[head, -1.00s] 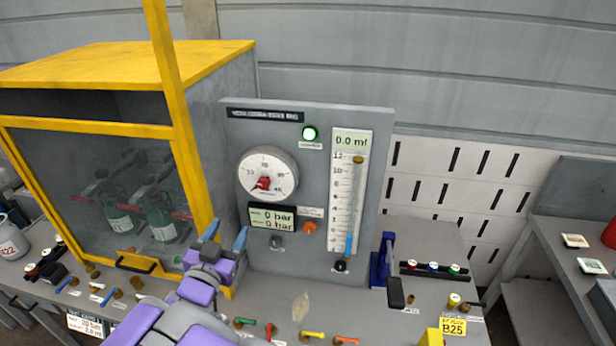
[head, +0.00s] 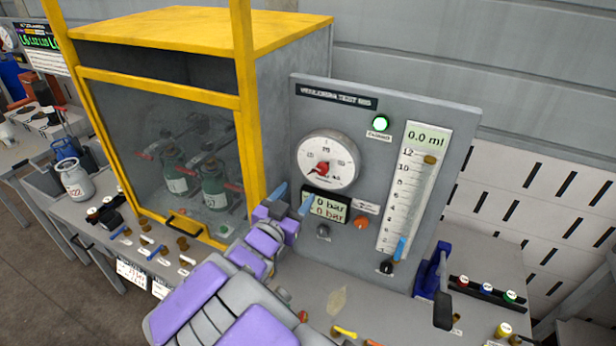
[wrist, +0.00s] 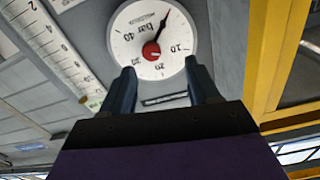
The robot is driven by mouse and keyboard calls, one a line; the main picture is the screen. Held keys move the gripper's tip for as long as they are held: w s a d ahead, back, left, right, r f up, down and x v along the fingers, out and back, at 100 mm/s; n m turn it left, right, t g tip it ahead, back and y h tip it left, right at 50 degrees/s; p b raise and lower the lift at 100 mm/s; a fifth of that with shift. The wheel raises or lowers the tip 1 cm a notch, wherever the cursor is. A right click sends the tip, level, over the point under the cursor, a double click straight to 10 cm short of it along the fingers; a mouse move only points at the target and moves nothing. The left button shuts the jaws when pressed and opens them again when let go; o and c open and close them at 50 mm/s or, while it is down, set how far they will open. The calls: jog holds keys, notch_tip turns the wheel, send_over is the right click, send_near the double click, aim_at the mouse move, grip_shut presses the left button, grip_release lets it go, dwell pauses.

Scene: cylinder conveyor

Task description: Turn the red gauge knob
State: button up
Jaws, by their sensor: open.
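The red gauge knob (head: 321,168) sits at the centre of the round white pressure gauge (head: 338,152) on the grey test panel. In the wrist view the red knob (wrist: 151,50) shows upside down, with a black needle beside it. My gripper (head: 294,197) is open and empty, below and left of the gauge in the head view. One finger overlaps the left part of the digital display (head: 334,209). In the wrist view the fingers of my gripper (wrist: 158,68) stand apart, with the knob framed between and just beyond their tips. No contact with the knob shows.
A yellow-framed glass cabinet (head: 250,120) stands close on the left of my gripper. An orange button (head: 361,222), a grey knob (head: 323,231) and a tall scale tube (head: 414,190) are on the panel. Small coloured valves lie along the bench.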

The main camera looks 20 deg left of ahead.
aim_at(320, 172)
jog(key=shift+w+d+r+b, duration=0.15)
jog(key=shift+w+d, duration=0.45)
jog(key=shift+w, duration=0.95)
jog(key=shift+w+d+r+b, duration=0.15)
jog(key=shift+w+d, duration=0.45)
jog(key=shift+w, duration=0.95)
jog(key=shift+w+d+r+b, duration=0.15)
jog(key=shift+w+d, duration=0.45)
jog(key=shift+w, duration=0.95)
jog(key=shift+d, duration=0.1)
jog(key=shift+c, duration=0.4)
jog(key=shift+a+f, duration=0.1)
jog(key=shift+a, duration=0.1)
jog(key=shift+c, duration=0.8)
jog(key=shift+a+f, duration=0.2)
jog(key=shift+a, duration=0.6)
jog(key=c, duration=0.4)
jog(key=shift+d+r, duration=0.15)
jog(key=shift+d, duration=0.2)
jog(key=c, duration=0.4)
